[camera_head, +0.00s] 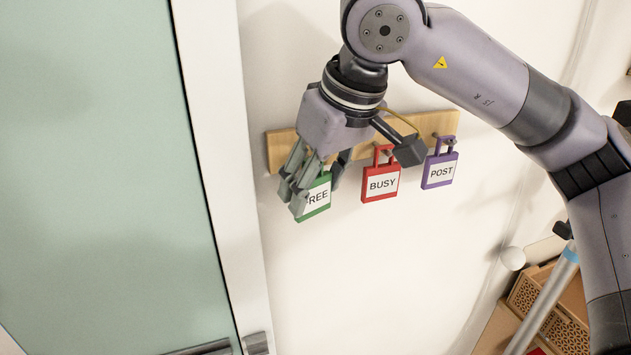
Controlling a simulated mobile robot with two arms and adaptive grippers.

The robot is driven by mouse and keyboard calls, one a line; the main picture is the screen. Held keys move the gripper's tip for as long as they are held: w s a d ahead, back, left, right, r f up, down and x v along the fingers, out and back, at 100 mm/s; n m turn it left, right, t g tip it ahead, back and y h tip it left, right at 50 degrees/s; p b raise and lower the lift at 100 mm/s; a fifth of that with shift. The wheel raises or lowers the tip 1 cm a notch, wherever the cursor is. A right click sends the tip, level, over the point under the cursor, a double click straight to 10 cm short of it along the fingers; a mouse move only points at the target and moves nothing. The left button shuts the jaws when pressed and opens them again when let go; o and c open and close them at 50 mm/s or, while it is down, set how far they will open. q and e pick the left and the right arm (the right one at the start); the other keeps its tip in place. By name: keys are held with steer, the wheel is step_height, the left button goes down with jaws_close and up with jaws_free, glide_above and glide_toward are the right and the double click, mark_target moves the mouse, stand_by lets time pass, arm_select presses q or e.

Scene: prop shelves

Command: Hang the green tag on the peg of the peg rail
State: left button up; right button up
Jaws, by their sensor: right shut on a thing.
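The green tag (314,211), lettered "REE" where it shows, is at the left end of the wooden peg rail (277,154). My right gripper (309,191) is shut on it from above and covers its top and left side. The peg behind the gripper is hidden, so I cannot tell whether the tag's loop is around a peg. A red tag (380,184) marked BUSY and a purple tag (440,171) marked POST hang on the rail to the right. My left gripper is not in view.
A pale green door (100,170) with a white frame (218,150) stands left of the rail. Bare wall (360,270) lies below the tags. A brown perforated crate (550,310) and a grey pole (545,305) are at lower right.

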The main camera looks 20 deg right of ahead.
steer(key=o, duration=1.1)
steer(key=shift+r, duration=0.1)
